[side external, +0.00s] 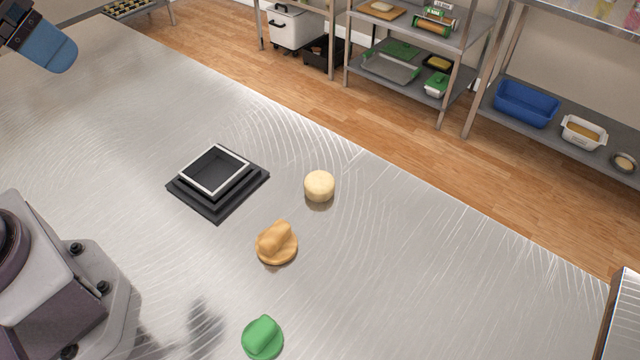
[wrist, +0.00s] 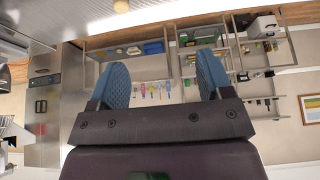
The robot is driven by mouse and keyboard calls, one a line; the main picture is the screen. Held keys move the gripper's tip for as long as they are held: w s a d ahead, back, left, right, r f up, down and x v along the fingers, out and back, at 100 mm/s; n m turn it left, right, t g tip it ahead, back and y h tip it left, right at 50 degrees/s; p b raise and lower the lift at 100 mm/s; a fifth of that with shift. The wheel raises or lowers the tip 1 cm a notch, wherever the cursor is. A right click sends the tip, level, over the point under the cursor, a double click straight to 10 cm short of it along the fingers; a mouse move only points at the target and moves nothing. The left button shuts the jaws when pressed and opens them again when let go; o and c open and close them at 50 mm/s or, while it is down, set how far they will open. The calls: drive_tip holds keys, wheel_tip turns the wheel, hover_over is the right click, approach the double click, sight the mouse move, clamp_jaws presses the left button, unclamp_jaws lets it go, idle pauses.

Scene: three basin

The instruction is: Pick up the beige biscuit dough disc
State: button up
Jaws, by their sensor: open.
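A pale beige thick dough disc (side external: 319,186) lies flat on the metal table in the side external view, right of the black stepped basin. My gripper (side external: 48,47) is only partly in view at the top left corner, far from the disc and above the table. In the wrist view my gripper (wrist: 164,76) shows two blue fingers spread wide with nothing between them.
The square black basin (side external: 190,192) with a light rim stands left of the disc. An orange-tan dough lump (side external: 276,246) sits in front of the disc, and a green lump (side external: 262,338) lies at the bottom edge. The table (side external: 430,270) to the right is clear.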

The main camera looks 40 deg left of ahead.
drive_tip(key=shift+o, duration=1.3)
